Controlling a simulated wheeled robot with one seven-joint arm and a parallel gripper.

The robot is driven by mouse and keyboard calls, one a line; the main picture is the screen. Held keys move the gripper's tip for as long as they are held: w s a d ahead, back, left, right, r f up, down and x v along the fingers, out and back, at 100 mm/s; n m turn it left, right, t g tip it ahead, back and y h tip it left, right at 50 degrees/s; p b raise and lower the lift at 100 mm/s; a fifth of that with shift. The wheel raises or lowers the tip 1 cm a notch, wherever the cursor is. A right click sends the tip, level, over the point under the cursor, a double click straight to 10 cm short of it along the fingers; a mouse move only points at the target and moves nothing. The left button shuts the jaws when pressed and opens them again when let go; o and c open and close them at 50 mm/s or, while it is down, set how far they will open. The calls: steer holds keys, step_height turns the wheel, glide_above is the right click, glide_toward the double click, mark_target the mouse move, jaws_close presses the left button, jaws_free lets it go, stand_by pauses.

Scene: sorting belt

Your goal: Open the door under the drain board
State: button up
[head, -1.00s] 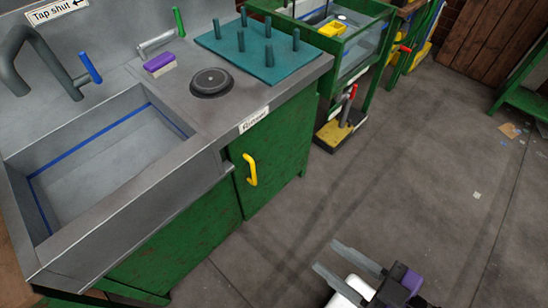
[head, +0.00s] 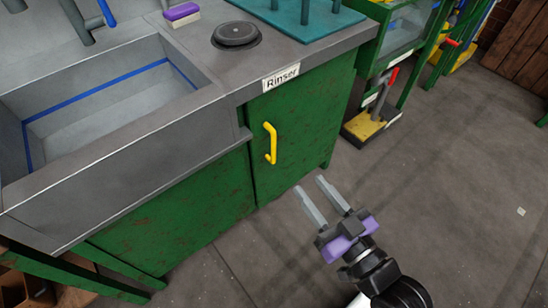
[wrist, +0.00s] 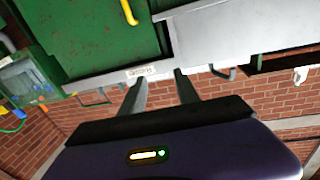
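The green door (head: 302,128) under the drain board (head: 290,50) is shut, with a yellow upright handle (head: 270,143) near its left edge. In the wrist view the door (wrist: 90,30) appears at the upper left, with the yellow handle (wrist: 129,12) at the top edge. My gripper (head: 310,192) is open and empty. It is apart from the handle, to its lower right in the head view. The two grey fingers point up toward the cabinet.
A sink basin (head: 110,112) with a blue line is left of the door. A sponge (head: 182,13), a round black disc (head: 236,34) and a teal peg mat (head: 305,18) lie on top. A yellow-based stand (head: 366,124) is to the right. The floor (head: 440,170) in front is clear.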

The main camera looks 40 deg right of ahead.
steer(key=m+h+b, duration=0.1)
steer(key=h+b, duration=0.1)
steer(key=b, duration=0.8)
glide_toward(275, 145)
step_height(275, 145, up, 3)
steer(key=w+d, duration=0.2)
steer(key=shift+n+y, duration=0.5)
steer(key=shift+y, duration=0.1)
steer(key=w+f, duration=0.1)
steer(key=w, duration=0.4)
steer(key=w+f, duration=0.1)
steer(key=w, duration=0.2)
steer(key=shift+w+d+f, duration=0.3)
steer(key=shift+f, duration=0.05)
steer(key=shift+c, duration=0.2)
jaws_close()
